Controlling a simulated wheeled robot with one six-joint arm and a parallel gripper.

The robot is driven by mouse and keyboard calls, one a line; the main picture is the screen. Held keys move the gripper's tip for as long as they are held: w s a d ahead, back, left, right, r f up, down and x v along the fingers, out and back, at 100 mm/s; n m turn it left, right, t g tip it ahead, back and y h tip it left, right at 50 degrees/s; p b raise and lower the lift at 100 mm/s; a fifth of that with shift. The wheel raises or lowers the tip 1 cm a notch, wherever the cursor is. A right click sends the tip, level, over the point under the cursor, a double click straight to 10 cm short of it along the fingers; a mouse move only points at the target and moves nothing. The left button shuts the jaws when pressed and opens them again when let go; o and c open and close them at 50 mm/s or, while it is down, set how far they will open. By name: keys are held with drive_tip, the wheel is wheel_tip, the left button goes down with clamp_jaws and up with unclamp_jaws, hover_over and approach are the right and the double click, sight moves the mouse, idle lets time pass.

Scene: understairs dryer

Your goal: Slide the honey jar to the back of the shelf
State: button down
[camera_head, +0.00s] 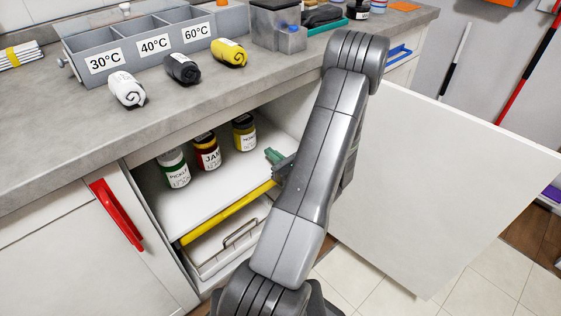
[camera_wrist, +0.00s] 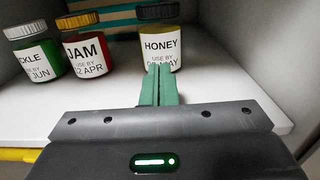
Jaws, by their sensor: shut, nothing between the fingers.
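The honey jar (camera_wrist: 159,44) stands upright on the white shelf (camera_wrist: 92,101) inside the open cabinet, with a yellow body, dark lid and a white HONEY label. In the head view the honey jar (camera_head: 244,133) is the rightmost jar. My gripper (camera_wrist: 158,72) is shut and empty, its green fingertips pointing at the jar's front and covering the lower part of the label. I cannot tell whether they touch it. In the head view my gripper (camera_head: 272,155) is over the shelf's right front part.
A jam jar (camera_head: 207,152) and a pickle jar (camera_head: 174,168) stand left of the honey jar. The open white door (camera_head: 440,180) is on the right. A yellow strip (camera_head: 228,213) runs along the shelf's front edge. A wire-handled drawer (camera_head: 228,246) lies below.

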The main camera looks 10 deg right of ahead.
sight(251, 137)
drive_tip(key=b+x, duration=0.1)
drive_tip(key=x, duration=0.7)
drive_tip(key=shift+s, duration=0.1)
